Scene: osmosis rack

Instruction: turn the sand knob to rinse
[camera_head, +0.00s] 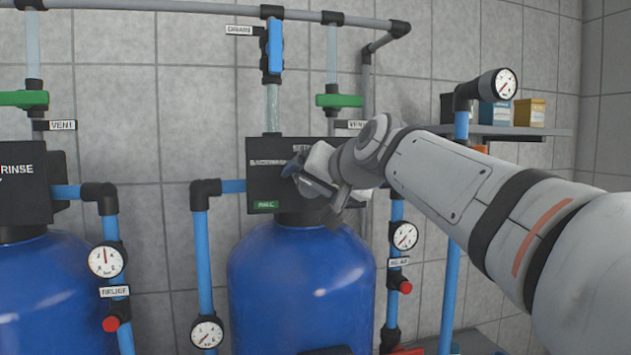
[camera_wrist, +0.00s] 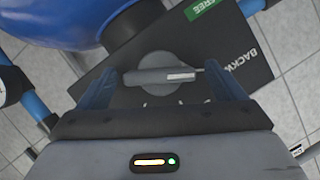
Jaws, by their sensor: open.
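The sand knob (camera_wrist: 165,74) is a grey round dial with a raised bar. In the wrist view, a white mark on the bar points right, toward the "BACKW..." lettering. It sits on a black control head (camera_head: 262,180) above the middle blue tank. My gripper (camera_wrist: 160,76) is open, with one blue finger on each side of the knob; I cannot tell whether they touch it. In the head view my gripper (camera_head: 300,168) covers the knob and part of the face's lettering. No readable "rinse" label shows on this face.
Another black control head (camera_head: 25,190) marked "RINSE" sits on the left blue tank (camera_head: 50,290). Blue pipes with gauges (camera_head: 405,236) stand either side of the middle tank (camera_head: 300,280). A shelf (camera_head: 510,130) with small boxes is at the right, behind my arm.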

